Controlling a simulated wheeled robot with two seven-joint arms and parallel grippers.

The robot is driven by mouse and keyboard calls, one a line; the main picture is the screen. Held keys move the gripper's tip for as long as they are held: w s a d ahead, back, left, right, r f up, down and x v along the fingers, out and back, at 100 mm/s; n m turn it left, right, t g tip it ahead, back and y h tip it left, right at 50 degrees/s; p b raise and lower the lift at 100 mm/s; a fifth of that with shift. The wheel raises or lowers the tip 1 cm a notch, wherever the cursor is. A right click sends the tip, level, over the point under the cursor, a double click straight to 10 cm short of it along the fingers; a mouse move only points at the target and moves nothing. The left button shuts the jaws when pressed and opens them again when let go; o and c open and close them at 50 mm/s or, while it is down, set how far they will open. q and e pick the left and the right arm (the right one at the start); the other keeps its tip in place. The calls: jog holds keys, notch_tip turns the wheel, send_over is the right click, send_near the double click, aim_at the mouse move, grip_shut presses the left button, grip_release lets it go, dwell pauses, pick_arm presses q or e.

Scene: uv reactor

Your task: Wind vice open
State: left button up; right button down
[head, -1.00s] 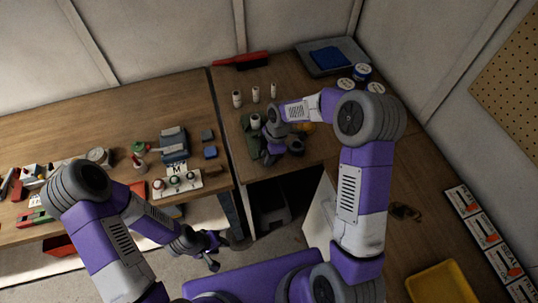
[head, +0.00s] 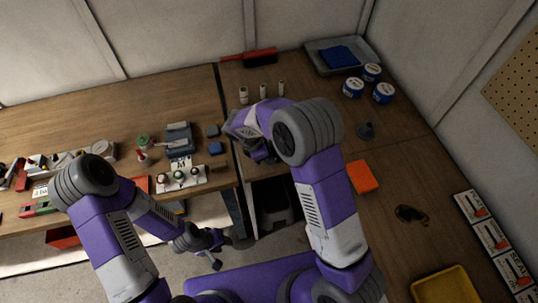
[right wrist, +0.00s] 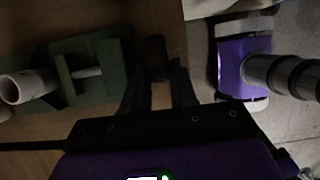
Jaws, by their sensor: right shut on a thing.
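The green vice (right wrist: 95,70) is in the right wrist view at the left, on the wooden bench, with its jaws around a pale pipe (right wrist: 28,88). A dark brown handle end (right wrist: 155,52) stands to the right of the vice. My right gripper (right wrist: 157,80) has its fingers on either side of this handle and is shut on it. In the head view my right arm hides the vice, and the right gripper (head: 262,153) is mostly hidden. My left gripper (head: 214,248) hangs empty in front of the bench gap, its fingers apart.
Several white-and-blue tubs (head: 353,88) and a grey tray (head: 335,57) stand at the back right. Small white bottles (head: 263,91) stand behind my right gripper. An orange block (head: 362,177) lies right of my right arm. A yellow tray (head: 445,290) is at front right.

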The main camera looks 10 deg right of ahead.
dwell(0.4)
jog(key=c, duration=1.2)
grip_release()
jog(key=shift+f, duration=0.1)
